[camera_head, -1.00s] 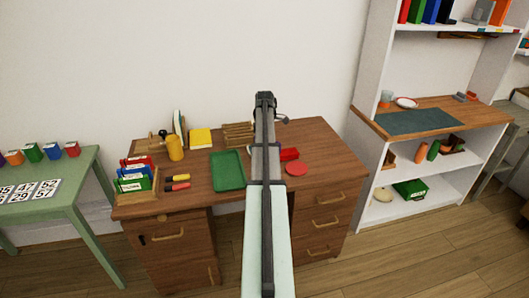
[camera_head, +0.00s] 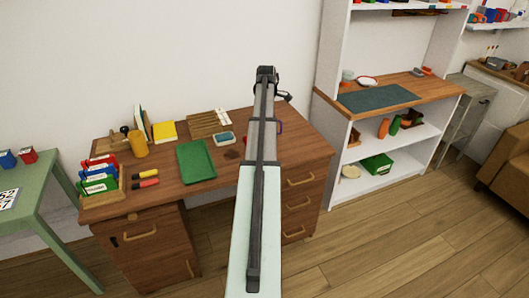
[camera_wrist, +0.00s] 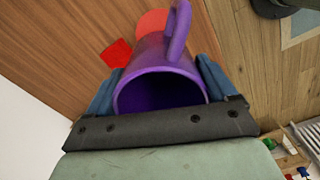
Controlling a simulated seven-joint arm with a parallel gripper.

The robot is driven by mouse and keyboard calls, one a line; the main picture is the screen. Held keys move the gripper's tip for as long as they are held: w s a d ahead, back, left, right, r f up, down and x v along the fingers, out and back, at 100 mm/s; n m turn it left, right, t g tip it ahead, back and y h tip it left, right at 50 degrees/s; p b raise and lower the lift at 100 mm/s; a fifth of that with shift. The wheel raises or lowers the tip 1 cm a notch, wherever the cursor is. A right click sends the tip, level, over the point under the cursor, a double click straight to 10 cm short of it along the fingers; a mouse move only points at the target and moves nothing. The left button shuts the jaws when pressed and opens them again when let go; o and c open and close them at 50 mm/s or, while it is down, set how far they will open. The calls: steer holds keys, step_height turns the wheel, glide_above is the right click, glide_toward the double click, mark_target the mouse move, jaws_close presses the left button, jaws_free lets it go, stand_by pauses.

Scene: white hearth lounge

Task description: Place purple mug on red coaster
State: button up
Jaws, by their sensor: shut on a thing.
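The purple mug (camera_wrist: 160,80) fills the middle of the wrist view, its open mouth toward the camera and its handle at the top. My gripper (camera_wrist: 160,88) is shut on it, with a blue finger on each side. The red coaster (camera_wrist: 152,20) shows beyond the mug on the brown desk and is partly covered by it; I cannot tell the height of the mug above the desk. In the head view a bit of purple mug (camera_head: 280,127) shows just right of my arm, which hides the coaster and the gripper.
A red block (camera_wrist: 116,53) lies beside the coaster. On the desk (camera_head: 300,150) stand a green tray (camera_head: 196,160), a blue-and-white item (camera_head: 224,138), a yellow mug (camera_head: 136,144) and a file rack (camera_head: 99,198). A white shelf unit (camera_head: 340,105) stands to the right.

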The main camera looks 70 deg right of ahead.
steer(key=shift+f, duration=5)
steer(key=o, duration=1.1)
steer(key=shift+f, duration=0.15)
steer(key=shift+c, duration=0.2)
step_height(320, 180, up, 12)
steer(key=shift+r, duration=0.2)
